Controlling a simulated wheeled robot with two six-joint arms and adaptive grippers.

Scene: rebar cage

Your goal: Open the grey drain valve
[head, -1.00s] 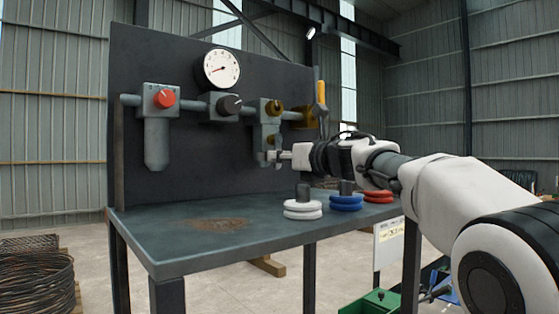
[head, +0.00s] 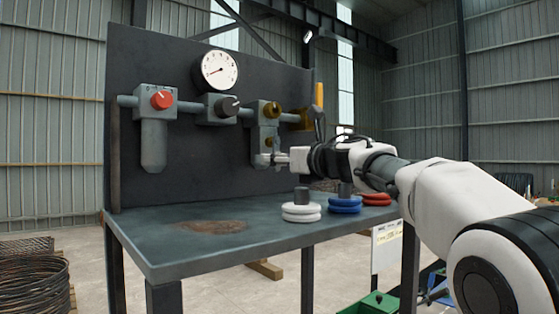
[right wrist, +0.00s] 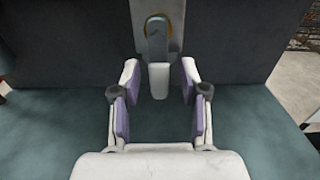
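The grey drain valve shows best in the right wrist view as a grey lever (right wrist: 157,42) hanging from a brass-coloured fitting, with a pale block (right wrist: 158,82) at its lower end. My right gripper (right wrist: 159,80) is open, with one purple-padded finger on each side of the pale block and gaps on both sides. In the head view, my right gripper (head: 268,159) is at the foot of the grey unit with the brass knob (head: 272,109) and hides much of the valve. My left gripper is not in view.
A red knob (head: 162,100), a dark knob (head: 228,106) and a round gauge (head: 220,70) are on the dark panel. White (head: 301,213), blue (head: 345,205) and red (head: 377,200) ring stacks stand on the bench (head: 150,240) below my arm. The left bench top is clear apart from a rusty patch.

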